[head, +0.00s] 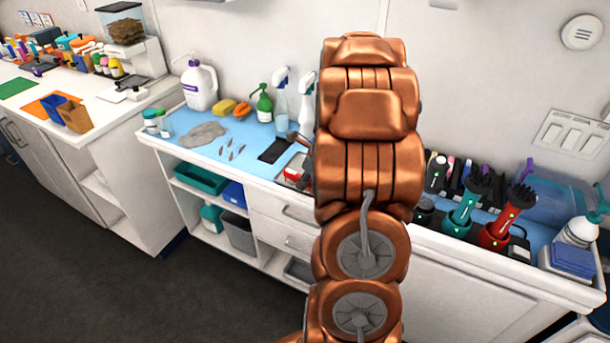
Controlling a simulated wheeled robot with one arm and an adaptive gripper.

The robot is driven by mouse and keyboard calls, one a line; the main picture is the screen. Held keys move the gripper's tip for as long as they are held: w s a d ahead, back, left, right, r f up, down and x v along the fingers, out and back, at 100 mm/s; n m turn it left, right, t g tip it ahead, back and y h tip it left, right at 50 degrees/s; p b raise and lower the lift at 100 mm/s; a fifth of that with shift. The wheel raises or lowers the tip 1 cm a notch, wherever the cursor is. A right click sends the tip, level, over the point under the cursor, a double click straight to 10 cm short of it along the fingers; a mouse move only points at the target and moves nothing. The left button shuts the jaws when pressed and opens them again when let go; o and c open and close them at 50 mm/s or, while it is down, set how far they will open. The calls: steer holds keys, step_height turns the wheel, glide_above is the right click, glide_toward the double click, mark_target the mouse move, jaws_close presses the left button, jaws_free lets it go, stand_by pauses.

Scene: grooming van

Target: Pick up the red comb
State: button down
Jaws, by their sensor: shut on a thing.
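My copper-coloured arm rises through the middle of the head view and covers part of the blue-topped counter (203,155). My gripper is hidden behind the arm, so neither its fingers nor anything between them can be made out. A small red and white thing (292,174) shows at the counter's front edge, just left of the arm and partly covered by it. I cannot tell whether it is the red comb. No clear comb shape shows elsewhere.
Left of the arm are a grey cloth (202,134), a black mat (275,150), a white jug (199,85) and spray bottles (281,103). On the right stand a teal dryer (465,207), a red dryer (500,230) and a blue stack (572,261). Dark floor lies in front.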

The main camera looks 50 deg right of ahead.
steer(key=s+a+b, duration=0.1)
steer(key=s+a, duration=0.4)
steer(key=a, duration=0.1)
steer(key=shift+s+r+b, duration=0.35)
steer(key=shift+s+r, duration=0.05)
steer(key=c, duration=1.7)
jaws_free()
jaws_close()
